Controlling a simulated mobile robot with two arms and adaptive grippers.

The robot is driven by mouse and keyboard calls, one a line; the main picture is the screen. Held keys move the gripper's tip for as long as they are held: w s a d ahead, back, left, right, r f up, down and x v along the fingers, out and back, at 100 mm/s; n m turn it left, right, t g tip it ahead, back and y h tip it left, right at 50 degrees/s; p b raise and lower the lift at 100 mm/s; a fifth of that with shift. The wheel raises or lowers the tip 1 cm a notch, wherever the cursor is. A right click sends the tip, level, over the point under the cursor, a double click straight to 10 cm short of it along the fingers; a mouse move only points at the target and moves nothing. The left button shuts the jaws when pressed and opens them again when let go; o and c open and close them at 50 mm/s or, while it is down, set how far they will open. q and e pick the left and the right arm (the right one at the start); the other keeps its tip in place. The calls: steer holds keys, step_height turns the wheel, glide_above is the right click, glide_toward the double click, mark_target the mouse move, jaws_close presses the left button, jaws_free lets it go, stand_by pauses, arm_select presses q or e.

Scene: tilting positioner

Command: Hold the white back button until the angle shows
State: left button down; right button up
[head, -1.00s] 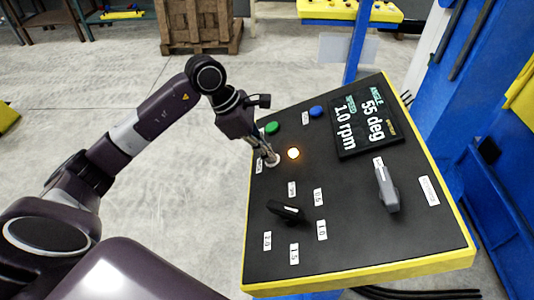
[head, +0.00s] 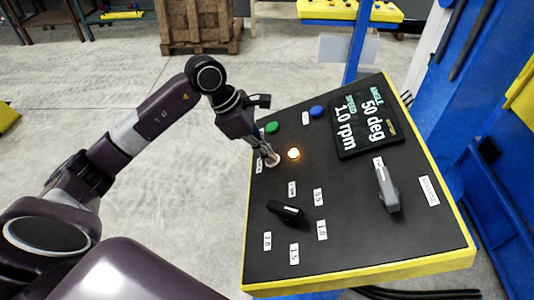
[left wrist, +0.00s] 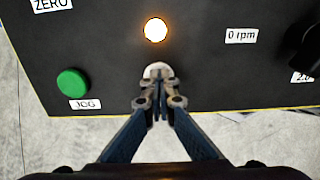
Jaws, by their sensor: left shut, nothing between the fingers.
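The white back button (head: 272,161) sits near the left edge of the black control panel (head: 340,220). My left gripper (head: 270,156) is shut and empty, with its fingertips against that button. The left wrist view shows the shut fingertips (left wrist: 157,82) in front of the white button (left wrist: 158,70), covering much of it. The display (head: 365,118) reads 50 deg and 1.0 rpm. A lamp (head: 293,154) beside the button glows orange; it is also lit in the left wrist view (left wrist: 155,30). My right gripper is not in view.
A green button (head: 271,128), labelled JOG in the left wrist view, and a blue button (head: 316,111) are nearby. A black knob (head: 286,211) and a grey lever (head: 387,188) stand up from the panel. The panel has a yellow rim (head: 360,273).

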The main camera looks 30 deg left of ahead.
arm_select(q)
steer(key=shift+s+f, duration=0.2)
steer(key=shift+f, duration=0.2)
steer(key=shift+r, duration=0.3)
steer(key=shift+w+a+r+p, duration=0.1)
steer(key=shift+a+r+p, duration=0.25)
steer(key=shift+r, duration=0.3)
steer(key=shift+a+r+p, duration=0.25)
steer(key=shift+r+p, duration=0.15)
steer(key=shift+r, duration=0.2)
steer(key=b+v, duration=0.2)
steer(key=v, duration=0.9)
steer(key=shift+s+r+b, duration=0.2)
steer(key=shift+b, duration=0.1)
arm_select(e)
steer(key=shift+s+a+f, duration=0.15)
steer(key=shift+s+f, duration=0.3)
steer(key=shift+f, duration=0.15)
arm_select(q)
steer(key=shift+w, duration=0.1)
steer(key=shift+a, duration=0.1)
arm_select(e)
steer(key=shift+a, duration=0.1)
